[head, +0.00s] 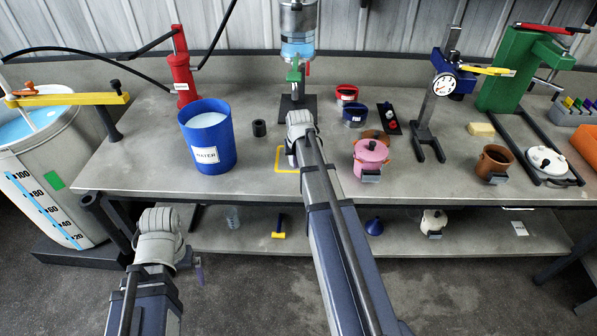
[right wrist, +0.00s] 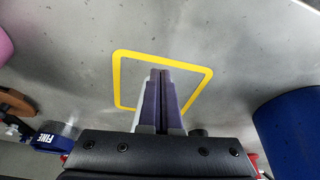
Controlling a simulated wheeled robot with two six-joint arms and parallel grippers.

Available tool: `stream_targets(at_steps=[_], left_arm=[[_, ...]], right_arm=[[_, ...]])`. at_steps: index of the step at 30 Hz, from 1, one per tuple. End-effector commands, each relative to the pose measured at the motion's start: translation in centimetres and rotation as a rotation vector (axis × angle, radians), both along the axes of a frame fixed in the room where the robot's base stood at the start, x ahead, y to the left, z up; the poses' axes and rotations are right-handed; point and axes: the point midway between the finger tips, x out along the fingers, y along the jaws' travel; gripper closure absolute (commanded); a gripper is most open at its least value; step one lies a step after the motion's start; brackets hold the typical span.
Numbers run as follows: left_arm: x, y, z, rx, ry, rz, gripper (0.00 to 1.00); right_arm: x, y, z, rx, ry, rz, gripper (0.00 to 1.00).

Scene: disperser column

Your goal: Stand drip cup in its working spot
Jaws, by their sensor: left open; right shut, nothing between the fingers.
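My right gripper (head: 290,159) is shut and empty over the yellow square outline (head: 278,169) on the bench. In the right wrist view its closed fingers (right wrist: 165,102) hang over that outline (right wrist: 117,80), and no object shows inside it. No item is labelled drip cup. A small dark cylinder (head: 259,128) stands left of the column base, and a clear cup (head: 233,214) stands on the lower shelf; I cannot tell if either is the drip cup. The disperser column (head: 298,22) stands behind my right gripper. My left gripper (head: 199,268) is open, low in front of the bench.
A blue water bucket (head: 208,150) stands left of the outline; it also shows in the right wrist view (right wrist: 290,130). Red (head: 346,94) and blue (head: 354,115) cups stand behind. The front left bench top is clear.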

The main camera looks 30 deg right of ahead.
Motion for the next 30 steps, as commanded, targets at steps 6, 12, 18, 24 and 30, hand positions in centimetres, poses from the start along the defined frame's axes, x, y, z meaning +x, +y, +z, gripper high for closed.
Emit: stream_targets(at_steps=[6,12,18,24,30], left_arm=[[0.0,0.0,0.0,0.0,0.0,0.0,0.0],[0.0,0.0,0.0,0.0,0.0,0.0,0.0],[0.0,0.0,0.0,0.0,0.0,0.0,0.0],[0.0,0.0,0.0,0.0,0.0,0.0,0.0],[0.0,0.0,2.0,0.0,0.0,0.0,0.0]], right_arm=[[2.2,-0.9,0.0,0.0,0.0,0.0,1.0],[2.0,-0.9,0.0,0.0,0.0,0.0,1.0],[1.7,-0.7,0.0,0.0,0.0,0.0,1.0],[-0.1,0.2,0.0,0.001,0.0,0.001,1.0],[-1.7,1.0,2.0,0.0,0.0,0.002,1.0]])
